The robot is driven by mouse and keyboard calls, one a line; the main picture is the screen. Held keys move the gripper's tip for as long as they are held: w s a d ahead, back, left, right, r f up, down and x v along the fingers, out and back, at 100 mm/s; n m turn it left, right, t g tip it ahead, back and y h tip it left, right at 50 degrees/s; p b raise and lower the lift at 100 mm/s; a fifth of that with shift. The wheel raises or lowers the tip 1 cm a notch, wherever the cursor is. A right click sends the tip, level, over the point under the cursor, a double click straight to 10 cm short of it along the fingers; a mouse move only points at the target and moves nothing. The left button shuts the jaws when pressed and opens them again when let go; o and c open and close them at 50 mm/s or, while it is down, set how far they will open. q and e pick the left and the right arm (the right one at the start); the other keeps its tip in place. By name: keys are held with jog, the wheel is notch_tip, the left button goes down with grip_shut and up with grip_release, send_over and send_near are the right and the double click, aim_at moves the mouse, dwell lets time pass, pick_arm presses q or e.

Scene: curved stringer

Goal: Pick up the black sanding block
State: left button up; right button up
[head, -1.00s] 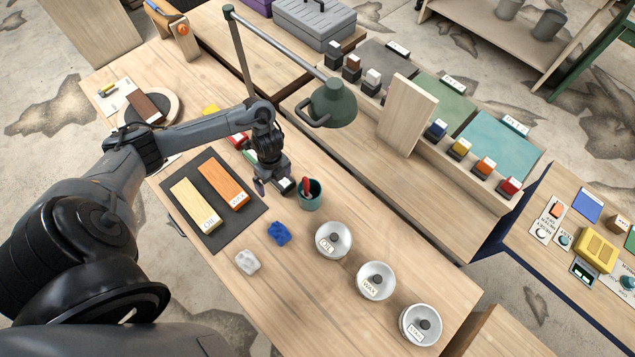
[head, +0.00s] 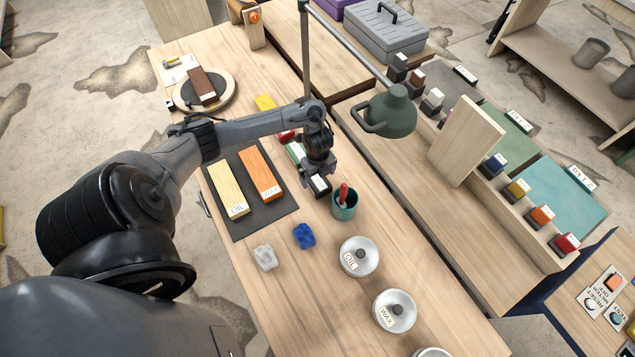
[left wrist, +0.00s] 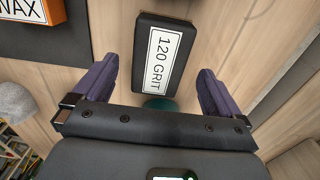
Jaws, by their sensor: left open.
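The black sanding block (head: 320,184) lies on the workbench beside the teal cup, partly hidden by my left gripper in the head view. In the left wrist view the block (left wrist: 160,55) carries a white label reading "120 GRIT". My left gripper (head: 319,173) is open over the block. In the left wrist view its two purple fingers (left wrist: 158,82) are apart, one on each side of the block's near end, with gaps to both sides. I see no contact. My right gripper is not in view.
A teal cup (head: 344,206) with a red item stands close to the block. A green block (head: 295,152) lies just behind it. The green lamp (head: 390,112) hangs to the right. Oil and wax boards lie on a dark mat (head: 275,212) at left.

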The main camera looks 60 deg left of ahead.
aim_at(317, 180)
pick_arm(q)
jog(key=shift+f, duration=1.7)
jog(key=shift+c, duration=0.3)
jog(key=c, duration=1.1)
notch_tip(317, 180, up, 10)
jog(key=p, duration=0.2)
jog(key=shift+r+p, duration=0.1)
jog(key=shift+p, duration=0.2)
jog(key=o, duration=0.6)
jog(key=c, duration=0.4)
